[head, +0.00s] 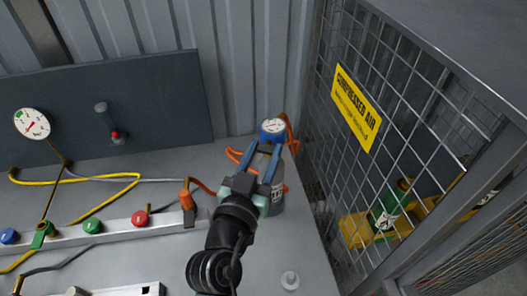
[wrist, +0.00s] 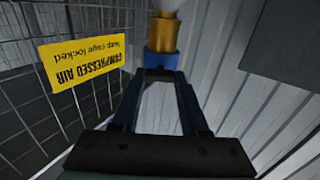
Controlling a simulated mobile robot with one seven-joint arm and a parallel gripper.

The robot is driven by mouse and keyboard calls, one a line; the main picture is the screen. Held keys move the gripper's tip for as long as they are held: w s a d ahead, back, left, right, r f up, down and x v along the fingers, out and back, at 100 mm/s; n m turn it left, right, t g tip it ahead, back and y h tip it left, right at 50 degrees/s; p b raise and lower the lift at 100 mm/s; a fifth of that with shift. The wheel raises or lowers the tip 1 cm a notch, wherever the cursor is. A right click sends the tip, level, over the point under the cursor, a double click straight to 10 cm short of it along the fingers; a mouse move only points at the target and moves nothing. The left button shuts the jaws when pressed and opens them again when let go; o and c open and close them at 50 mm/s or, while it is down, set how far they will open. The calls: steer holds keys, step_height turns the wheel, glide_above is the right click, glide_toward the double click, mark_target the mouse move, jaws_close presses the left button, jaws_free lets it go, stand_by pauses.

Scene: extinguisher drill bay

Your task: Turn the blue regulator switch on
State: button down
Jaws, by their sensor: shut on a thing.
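The blue regulator switch (wrist: 160,61) shows in the wrist view as a blue collar below a brass fitting (wrist: 164,33). In the head view a blue-rimmed round gauge (head: 272,127) sits at the top of a grey bottle (head: 278,196) near the bench's right end. My gripper (head: 266,147) reaches over the bottle to just below this gauge. In the wrist view my gripper (wrist: 160,73) has its fingertips closed on the blue part. The fingers hide much of the switch, and I cannot tell its setting.
A mesh cage (head: 408,130) with a yellow compressed air sign (head: 356,105) stands close on the right. A green cylinder (head: 390,207) is inside it. A rail (head: 115,230) with coloured knobs, hoses and a white gauge (head: 32,123) lie left. The bench's front middle is fairly clear.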

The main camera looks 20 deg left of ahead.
steer(key=n, duration=0.4)
steer(key=n+p, duration=0.1)
steer(key=n, duration=0.3)
steer(key=shift+a+n, duration=0.15)
steer(key=shift+n, duration=0.15)
steer(key=n+p, duration=0.1)
steer(key=n, duration=0.3)
steer(key=shift+n+p, duration=0.3)
steer(key=shift+f+n+p, duration=0.2)
steer(key=shift+n+p, duration=0.5)
steer(key=shift+n, duration=1.5)
steer(key=shift+c, duration=2)
jaws_free()
